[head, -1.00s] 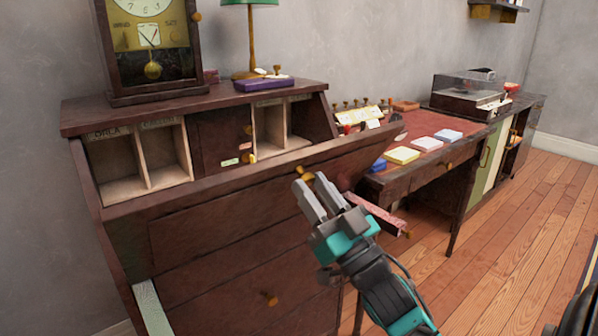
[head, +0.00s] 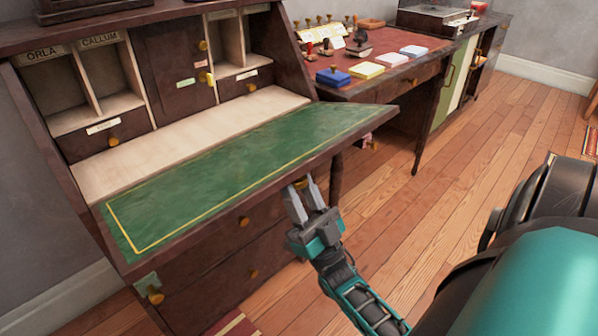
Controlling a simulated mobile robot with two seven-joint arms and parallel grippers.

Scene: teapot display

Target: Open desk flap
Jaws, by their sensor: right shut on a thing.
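The desk flap (head: 215,187) of the dark wooden bureau is swung down, with its green, gold-lined inner face showing. It looks level or nearly so; I cannot tell exactly. My right gripper (head: 300,190) is at the underside of the flap's front edge, shut on the small brass flap knob (head: 300,182), which the fingers mostly hide. My left gripper is not in view.
Behind the flap are labelled pigeonholes (head: 88,60) and small drawers. Drawers lie beneath. A side desk (head: 400,72) with coloured blocks stands right; wooden floor (head: 450,170) is open in front.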

